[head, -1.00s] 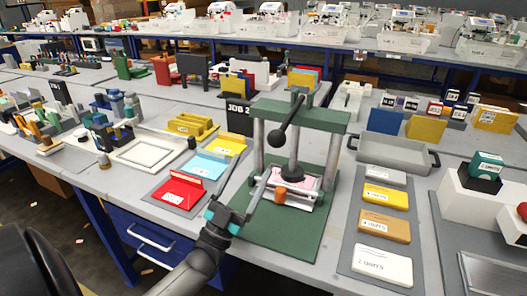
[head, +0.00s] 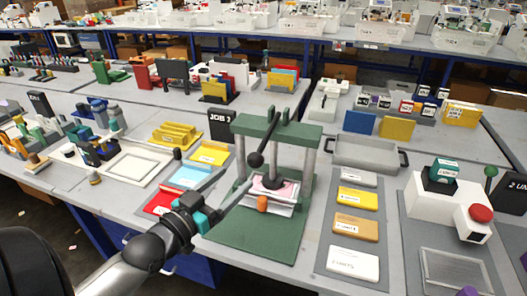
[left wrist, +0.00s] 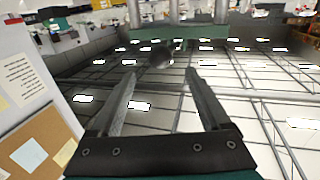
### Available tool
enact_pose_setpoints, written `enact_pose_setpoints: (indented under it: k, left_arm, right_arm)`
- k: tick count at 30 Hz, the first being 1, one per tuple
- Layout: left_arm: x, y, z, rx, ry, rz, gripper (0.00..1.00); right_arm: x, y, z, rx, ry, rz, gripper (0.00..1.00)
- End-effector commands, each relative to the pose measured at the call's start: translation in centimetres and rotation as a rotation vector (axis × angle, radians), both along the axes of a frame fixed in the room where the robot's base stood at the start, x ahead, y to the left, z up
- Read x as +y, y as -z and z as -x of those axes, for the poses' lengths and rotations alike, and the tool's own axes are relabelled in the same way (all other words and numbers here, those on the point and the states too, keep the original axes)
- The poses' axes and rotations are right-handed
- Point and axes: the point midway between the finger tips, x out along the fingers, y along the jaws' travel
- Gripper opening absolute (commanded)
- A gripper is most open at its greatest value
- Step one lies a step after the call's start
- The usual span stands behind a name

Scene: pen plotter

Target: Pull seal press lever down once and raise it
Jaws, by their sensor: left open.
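The knob hangs above the press bed, which holds a pinkish sheet (head: 283,190) under the dark stamp head. My left gripper (head: 238,176) is open and empty, its fingers pointing at the knob from the lower left. In the left wrist view the blurred knob (left wrist: 162,56) shows beyond and between the open fingers, apart from them. My right gripper is not in view.
Red, blue and yellow folders (head: 208,153) lie left of the press. A white device with a red button (head: 480,213) stands far right.

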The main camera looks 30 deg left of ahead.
Motion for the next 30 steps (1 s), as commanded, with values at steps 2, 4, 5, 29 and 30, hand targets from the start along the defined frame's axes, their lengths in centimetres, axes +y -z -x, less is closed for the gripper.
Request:
enact_pose_setpoints:
  k: [2,4,5,29,30]
  left_arm:
    - [0.0,-0.1,-1.1,-0.005,-0.001,0.000,0.81]
    - [0.0,-0.1,-2.0,-0.005,-0.001,0.001,0.81]
    - [-0.1,-0.1,-2.4,-0.005,-0.001,0.001,0.81]
    - [-0.5,0.0,-12.1,-0.003,-0.001,-0.001,0.81]
    - [-0.5,0.0,-12.4,-0.003,-0.001,-0.001,0.81]
  right_arm:
    - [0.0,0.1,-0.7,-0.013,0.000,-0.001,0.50]
    - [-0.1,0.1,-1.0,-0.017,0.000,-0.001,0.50]
    - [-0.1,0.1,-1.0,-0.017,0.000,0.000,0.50]
    - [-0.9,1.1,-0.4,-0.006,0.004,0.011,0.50]
    - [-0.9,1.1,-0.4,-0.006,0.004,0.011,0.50]
